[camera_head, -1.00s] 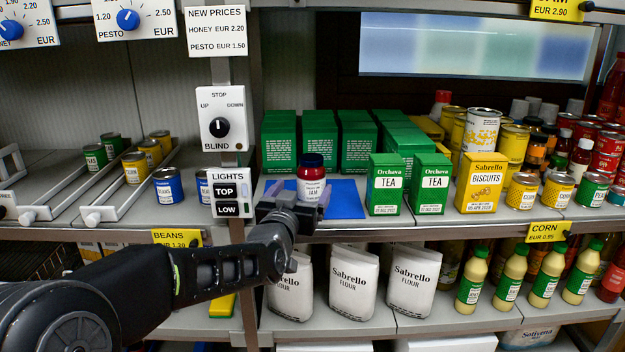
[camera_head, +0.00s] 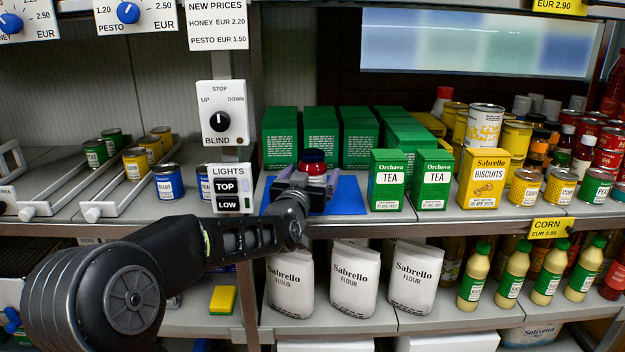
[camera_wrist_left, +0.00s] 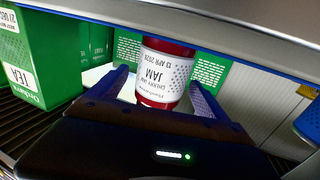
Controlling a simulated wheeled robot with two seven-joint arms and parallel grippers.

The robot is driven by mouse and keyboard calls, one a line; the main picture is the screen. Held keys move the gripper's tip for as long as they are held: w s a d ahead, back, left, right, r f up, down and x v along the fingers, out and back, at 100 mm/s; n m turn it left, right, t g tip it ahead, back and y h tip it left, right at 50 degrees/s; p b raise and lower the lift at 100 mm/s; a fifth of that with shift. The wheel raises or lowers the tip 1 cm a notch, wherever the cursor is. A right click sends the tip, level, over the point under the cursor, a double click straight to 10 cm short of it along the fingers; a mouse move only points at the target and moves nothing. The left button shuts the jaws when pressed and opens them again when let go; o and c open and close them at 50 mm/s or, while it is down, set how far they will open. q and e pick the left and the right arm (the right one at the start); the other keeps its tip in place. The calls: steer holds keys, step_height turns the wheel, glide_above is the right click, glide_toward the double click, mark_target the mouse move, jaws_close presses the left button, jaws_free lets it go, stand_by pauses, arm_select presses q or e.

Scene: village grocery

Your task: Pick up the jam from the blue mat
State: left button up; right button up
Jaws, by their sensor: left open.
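The jam jar (camera_head: 313,165) stands on the blue mat (camera_head: 347,197) on the middle shelf, with a dark lid and a red body. In the left wrist view the jar (camera_wrist_left: 165,75) shows its white label reading JAM, upside down in that picture. My left gripper (camera_head: 304,183) is at the jar from the front and hides its lower part in the head view. In the left wrist view its two fingers (camera_wrist_left: 158,88) are open, one on each side of the jar, with a gap at least on the right side. My right gripper is out of view.
Green tea boxes (camera_head: 386,180) stand to the right of the mat, and more green boxes (camera_head: 320,138) stand behind it. The light switch panel (camera_head: 229,187) is on the post to the left. Flour bags (camera_head: 352,280) stand on the shelf below.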

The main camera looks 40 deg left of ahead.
arm_select(q)
steer(key=shift+w+a, duration=0.2)
steer(key=shift+w, duration=0.3)
steer(key=shift+c, duration=0.5)
jaws_close()
stand_by(0.5)
steer(key=shift+r, duration=0.15)
